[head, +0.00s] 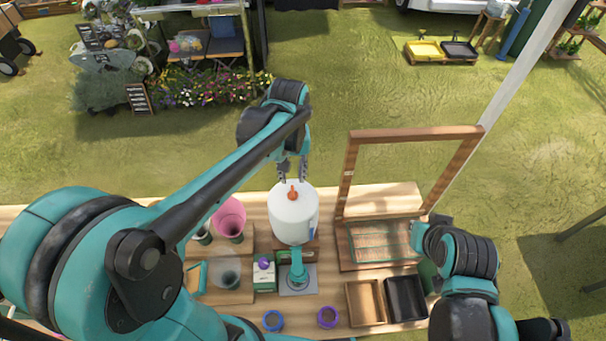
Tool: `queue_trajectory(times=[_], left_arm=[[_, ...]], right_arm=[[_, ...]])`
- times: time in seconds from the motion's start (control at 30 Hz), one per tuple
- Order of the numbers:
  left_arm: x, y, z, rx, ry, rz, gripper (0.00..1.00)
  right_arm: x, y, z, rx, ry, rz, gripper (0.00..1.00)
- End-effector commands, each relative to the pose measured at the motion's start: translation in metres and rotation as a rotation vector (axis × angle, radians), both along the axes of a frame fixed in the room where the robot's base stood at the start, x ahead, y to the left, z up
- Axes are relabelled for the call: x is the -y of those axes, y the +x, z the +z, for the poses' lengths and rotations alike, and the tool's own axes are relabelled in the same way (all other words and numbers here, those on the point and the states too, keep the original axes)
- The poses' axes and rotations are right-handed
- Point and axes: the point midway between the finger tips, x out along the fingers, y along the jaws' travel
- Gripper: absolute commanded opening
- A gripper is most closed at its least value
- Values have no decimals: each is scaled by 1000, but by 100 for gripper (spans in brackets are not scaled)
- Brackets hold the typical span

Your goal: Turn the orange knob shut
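The orange knob (292,191) sits on top of a white rounded tank (291,217) near the middle of the wooden table. My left gripper (293,182) points down just behind the knob, at the tank's far edge. Its two fingers show as apart, with a gap between them, and the knob lies close in front of them. I cannot tell whether a finger touches the knob. My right arm is at the lower right, by the wooden frame; its gripper's fingers are hidden from this view.
A wooden frame (350,170) stands upright right of the tank. Two small trays, brown (365,303) and black (406,299), lie in front of it. A pink pot (229,216) stands left of the tank. A teal stand (297,268) and two small round rings are nearer the front.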

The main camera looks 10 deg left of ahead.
Motion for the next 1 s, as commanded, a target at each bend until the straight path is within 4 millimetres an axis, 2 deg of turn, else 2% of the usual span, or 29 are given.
queue_trajectory(times=[0.2,0.4,0.77,0.87,0.9,1.0], left_arm=[[0,0,-39,1,-1,-1,29],[0,0,-63,2,0,-1,29],[0,0,-69,2,0,-1,29],[0,0,-69,2,0,-1,3],[0,0,-69,2,0,-1,0],[0,0,-69,2,0,-1,0]], right_arm=[[0,0,-3,0,0,0,0],[0,0,-4,0,0,0,0],[0,0,-4,0,0,0,0],[0,0,-4,0,0,0,0],[0,0,-4,0,0,0,0],[0,0,-4,0,0,0,0]])
